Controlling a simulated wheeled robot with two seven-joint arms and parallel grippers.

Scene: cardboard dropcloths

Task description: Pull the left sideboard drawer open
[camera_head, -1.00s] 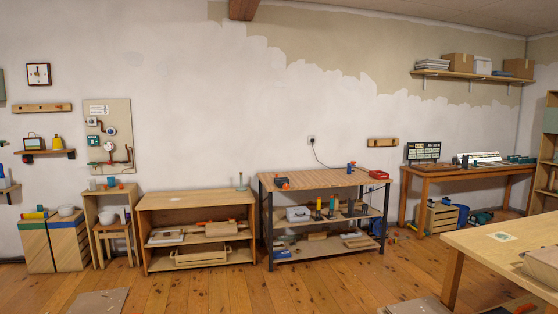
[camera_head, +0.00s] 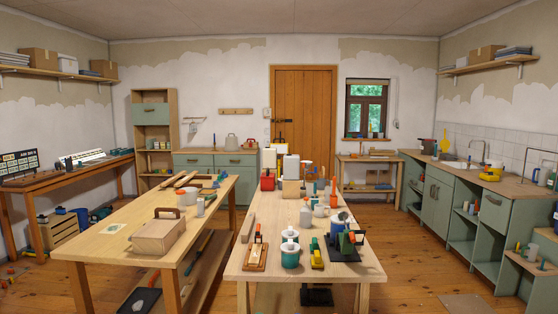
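The green sideboard (camera_head: 214,172) with a wooden top stands against the back wall, left of the wooden door. Its left drawer (camera_head: 193,160) looks shut, flush beside the right drawer (camera_head: 236,160). The lower part of the sideboard is mostly hidden behind the work tables. Neither of my grippers shows in the head view.
Two long wooden tables, the left one (camera_head: 75,244) and the middle one (camera_head: 236,268), stand between me and the sideboard, covered with tools and pots. A tall shelf unit (camera_head: 135,168) stands left of the sideboard. Bare floor (camera_head: 418,255) shows at right.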

